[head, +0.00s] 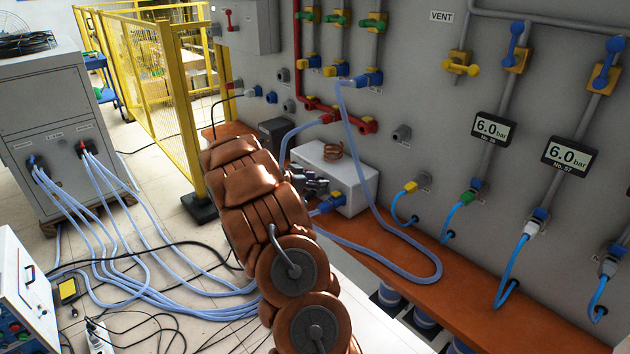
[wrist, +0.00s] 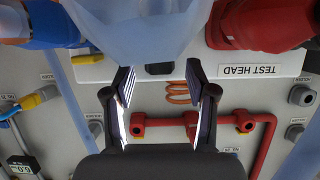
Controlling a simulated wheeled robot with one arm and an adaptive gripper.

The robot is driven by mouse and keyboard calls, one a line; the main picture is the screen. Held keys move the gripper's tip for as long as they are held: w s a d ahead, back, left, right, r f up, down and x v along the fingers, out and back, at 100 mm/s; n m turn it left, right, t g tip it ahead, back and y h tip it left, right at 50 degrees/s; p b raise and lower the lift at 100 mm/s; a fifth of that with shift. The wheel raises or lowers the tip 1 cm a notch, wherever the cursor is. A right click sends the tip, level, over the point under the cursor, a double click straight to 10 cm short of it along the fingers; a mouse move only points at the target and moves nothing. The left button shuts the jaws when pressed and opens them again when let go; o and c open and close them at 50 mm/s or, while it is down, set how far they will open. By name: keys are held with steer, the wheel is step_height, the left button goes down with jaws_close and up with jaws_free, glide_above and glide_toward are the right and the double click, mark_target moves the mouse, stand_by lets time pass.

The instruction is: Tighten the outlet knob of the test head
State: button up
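The test head is a white box (head: 345,178) with a copper coil (head: 333,150) on top, on the brown ledge. In the wrist view its white face (wrist: 285,68) carries the label TEST HEAD. A blue fitting with a yellow part (head: 330,204) is at the box's near side. The wrist view shows a large blue fitting (wrist: 50,25) at left and a large red fitting (wrist: 265,22) at right, both cut off. I cannot tell which part is the outlet knob. My gripper (wrist: 160,82) is open, with nothing visibly held; in the head view it (head: 312,183) is beside the box, partly hidden by my arm.
A pale blue hose (head: 395,262) loops over the brown ledge (head: 480,308). Another pale hose (wrist: 140,30) crosses close to the wrist camera. Red pipes (wrist: 262,135) and valves line the grey wall. Hoses and cables cover the floor at left; a yellow fence (head: 135,75) stands behind.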

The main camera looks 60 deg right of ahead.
jaws_close()
steer(key=shift+w+r+m+g+p, duration=0.15)
steer(key=shift+m+g+p, duration=0.2)
steer(key=shift+p, duration=0.6)
steer(key=shift+m+g+p, duration=0.25)
steer(key=shift+g+p, duration=0.1)
steer(key=shift+p, duration=0.7)
steer(key=shift+w+d+m+g+y+p, duration=0.1)
steer(key=shift+m+g+y+p, duration=0.3)
steer(key=shift+m+g+p, duration=0.35)
steer(key=shift+w+d+m+g+y+p, duration=0.1)
steer(key=shift+m+g+y+p, duration=0.4)
steer(key=shift+p, duration=0.4)
steer(key=shift+d+f+m+g+y+b, duration=0.1)
steer(key=shift+f+m+g+y+b, duration=0.1)
steer(key=shift+m+g+y+b, duration=0.75)
steer(key=shift+w+d+m+g+y+b, duration=0.15)
steer(key=shift+m+g+y+b, duration=0.15)
steer(key=shift+m+g+y, duration=0.45)
steer(key=shift+r+m, duration=0.2)
steer(key=shift+m, duration=0.15)
steer(key=shift+o, duration=0.9)
jaws_free()
steer(key=shift+f, duration=0.1)
